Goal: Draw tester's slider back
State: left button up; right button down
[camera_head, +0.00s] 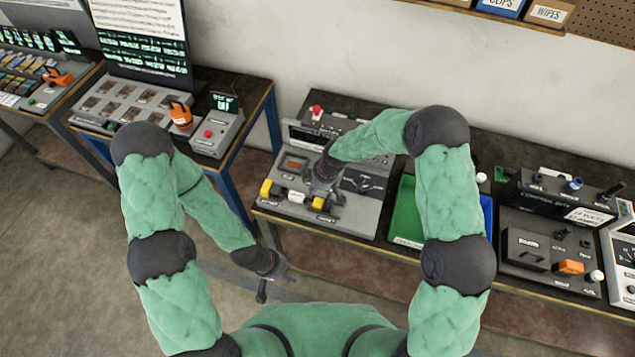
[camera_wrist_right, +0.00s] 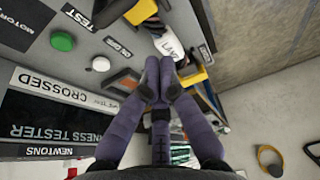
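The tester (camera_head: 360,208) is a grey bench unit on the dark table, with yellow blocks at its front left (camera_head: 267,188) and front middle (camera_head: 318,203). My right gripper (camera_head: 325,188) is low over its middle and hides part of it. In the right wrist view, the right fingertips (camera_wrist_right: 160,82) are together, beside a yellow block (camera_wrist_right: 192,78) and a white labelled piece (camera_wrist_right: 168,44). Another yellow block (camera_wrist_right: 140,12) is farther up. I see nothing clearly between the fingertips. My left gripper (camera_head: 275,278) is open and empty, in front of the table.
A green tray (camera_head: 405,212) stands right of the tester, partly behind my right arm. A black control box (camera_head: 560,200) is farther right. The tester face carries a green button (camera_wrist_right: 62,41) and a display panel (camera_wrist_right: 40,115). Another bench with a grey box (camera_head: 215,132) stands left, across a gap.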

aim_at(322, 204)
jog(key=x, duration=0.3)
jog(key=shift+d+p, duration=0.35)
jog(key=shift+s+d+r+p, duration=0.1)
jog(key=shift+s+d+p, duration=0.2)
jog(key=shift+d, duration=0.4)
jog(key=shift+s+d+r+p, duration=0.15)
jog(key=shift+s+d, duration=0.2)
jog(key=shift+d, duration=0.4)
jog(key=d, duration=0.2)
jog(key=s+d, duration=0.1)
jog(key=d, duration=0.1)
jog(key=s+d+b, duration=0.1)
jog(key=d, duration=0.1)
jog(key=shift+d, duration=0.2)
jog(key=shift+a+f, duration=0.1)
jog(key=shift+a, duration=0.05)
